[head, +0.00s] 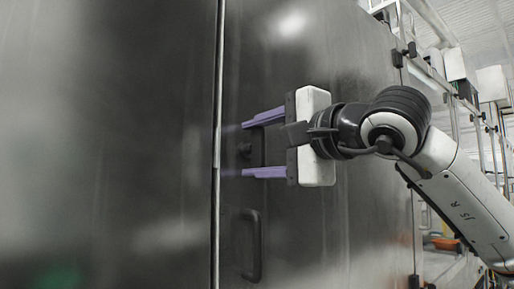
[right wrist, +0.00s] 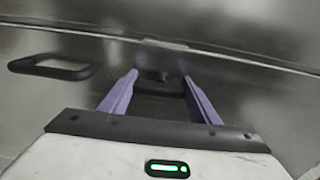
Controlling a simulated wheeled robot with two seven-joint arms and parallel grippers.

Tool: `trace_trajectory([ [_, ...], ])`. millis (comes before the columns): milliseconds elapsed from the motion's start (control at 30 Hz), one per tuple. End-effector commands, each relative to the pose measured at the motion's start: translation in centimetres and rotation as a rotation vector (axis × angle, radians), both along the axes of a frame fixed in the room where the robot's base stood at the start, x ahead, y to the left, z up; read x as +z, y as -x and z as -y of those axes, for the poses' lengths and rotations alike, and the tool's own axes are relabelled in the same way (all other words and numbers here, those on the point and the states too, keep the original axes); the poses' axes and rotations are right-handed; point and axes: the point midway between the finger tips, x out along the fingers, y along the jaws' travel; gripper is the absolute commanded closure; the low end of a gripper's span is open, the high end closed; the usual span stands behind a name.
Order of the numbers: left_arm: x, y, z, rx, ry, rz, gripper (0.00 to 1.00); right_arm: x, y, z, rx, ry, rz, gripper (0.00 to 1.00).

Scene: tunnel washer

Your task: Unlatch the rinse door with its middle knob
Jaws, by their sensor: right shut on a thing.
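The rinse door (head: 300,230) is a large dark steel panel to the right of a vertical seam in the head view. Its middle knob (head: 245,150) is small and black, close to the seam. In the right wrist view the knob (right wrist: 157,75) is dim and lies between the fingertips. My right gripper (head: 248,148) reaches in from the right, with one purple finger above the knob and one below. The right gripper (right wrist: 160,75) is shut on the knob, though the contact itself is hard to see. My left gripper is out of view.
A black loop handle (head: 250,245) is on the door below the knob; it also shows at the left in the right wrist view (right wrist: 50,67). A bright vertical seam (head: 218,100) borders a steel panel (head: 100,140) on the left. Pipes and frames stand at the right.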

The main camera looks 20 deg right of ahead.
Motion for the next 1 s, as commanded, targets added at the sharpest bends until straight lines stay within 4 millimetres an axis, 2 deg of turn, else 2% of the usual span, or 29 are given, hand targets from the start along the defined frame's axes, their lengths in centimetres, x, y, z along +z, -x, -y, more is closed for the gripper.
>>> trace_trajectory([
  [167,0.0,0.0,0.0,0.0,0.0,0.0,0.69,0.0,0.0,-0.1,0.001,0.006,0.003,0.66],
  [200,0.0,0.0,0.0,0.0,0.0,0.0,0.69,0.0,0.0,-0.1,0.0,0.006,0.003,0.39],
  [300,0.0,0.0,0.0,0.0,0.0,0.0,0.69,0.0,0.0,-0.1,0.0,0.005,0.002,0.25],
  [667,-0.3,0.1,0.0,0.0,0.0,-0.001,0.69,0.0,0.5,0.2,-0.001,0.001,0.003,0.25],
  [767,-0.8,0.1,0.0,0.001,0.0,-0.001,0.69,-0.2,1.8,0.6,-0.001,0.002,0.004,0.25],
  [1000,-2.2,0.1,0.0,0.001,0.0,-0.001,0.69,-0.1,6.3,2.3,-0.002,0.002,0.006,0.25],
])
